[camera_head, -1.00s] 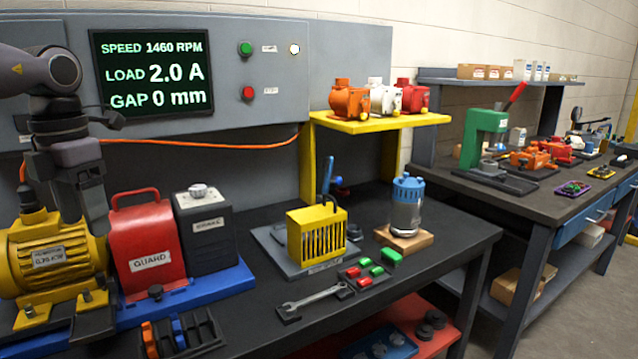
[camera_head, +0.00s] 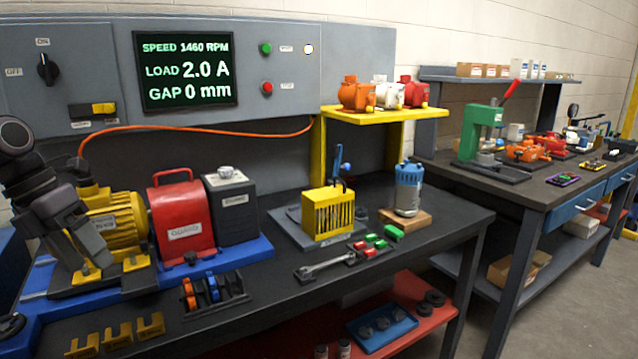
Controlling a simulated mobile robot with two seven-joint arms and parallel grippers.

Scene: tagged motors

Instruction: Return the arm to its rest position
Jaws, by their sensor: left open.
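My left gripper (camera_head: 84,262) is at the left edge of the head view, in front of the yellow motor (camera_head: 118,225). It points down, open, with nothing seen between its fingers. Its arm hides part of the motor's left side. I cannot tell whether the gripper touches the motor. My right gripper is not in view.
The red guard (camera_head: 181,222) and dark brake box (camera_head: 233,205) stand right of the motor on the blue base (camera_head: 262,247). A yellow cage (camera_head: 328,212), a wrench (camera_head: 325,267) and a blue-topped pump (camera_head: 408,188) are on the bench.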

